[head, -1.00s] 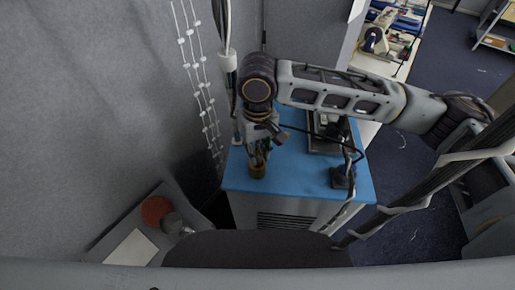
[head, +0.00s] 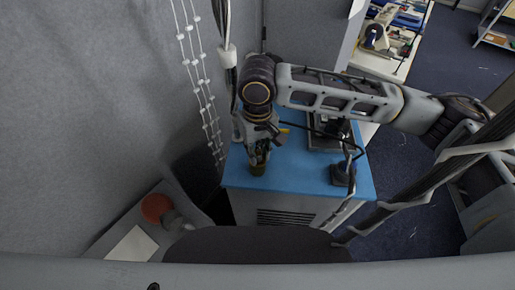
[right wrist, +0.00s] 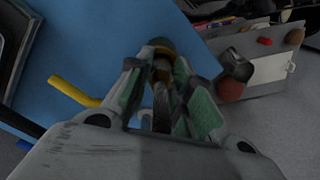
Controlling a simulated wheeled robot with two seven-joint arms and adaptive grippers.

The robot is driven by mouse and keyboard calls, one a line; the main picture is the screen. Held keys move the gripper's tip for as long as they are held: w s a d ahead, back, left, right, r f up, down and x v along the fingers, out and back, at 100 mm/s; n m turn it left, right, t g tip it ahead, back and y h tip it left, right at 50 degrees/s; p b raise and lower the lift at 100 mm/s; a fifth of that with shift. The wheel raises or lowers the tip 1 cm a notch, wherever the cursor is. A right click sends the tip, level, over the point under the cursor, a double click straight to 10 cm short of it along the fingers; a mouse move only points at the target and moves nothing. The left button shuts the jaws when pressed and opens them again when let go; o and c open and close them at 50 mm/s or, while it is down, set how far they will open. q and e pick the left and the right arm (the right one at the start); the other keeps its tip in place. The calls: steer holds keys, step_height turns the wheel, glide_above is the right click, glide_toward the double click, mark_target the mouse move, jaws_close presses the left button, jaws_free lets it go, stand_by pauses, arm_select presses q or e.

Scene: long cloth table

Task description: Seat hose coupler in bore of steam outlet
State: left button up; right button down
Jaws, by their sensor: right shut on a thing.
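My right gripper (head: 260,152) points down over the near left part of the blue table top. It also shows in the right wrist view (right wrist: 158,66), with its green-padded fingers shut on a small brownish piece, which I take to be the hose coupler (right wrist: 162,72). The fingers hide most of it. Just below the fingertips in the head view stands a short olive-brown round fitting, likely the steam outlet (head: 258,169). In the right wrist view, a yellow-brown ring shows just past the fingertips. I cannot tell whether the coupler is inside the bore. My left gripper is not in view.
A dark framed device (head: 325,135) and a black block with a cable (head: 342,174) stand to the right on the blue top (head: 300,178). A yellow bar (right wrist: 75,92) lies beside the gripper. A grey board with a red-brown disc (head: 155,208) is at lower left.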

steer(key=c, duration=1.2)
jaws_free()
steer(key=shift+r, duration=0.1)
steer(key=shift+r, duration=5.9)
steer(key=shift+s+f, duration=0.1)
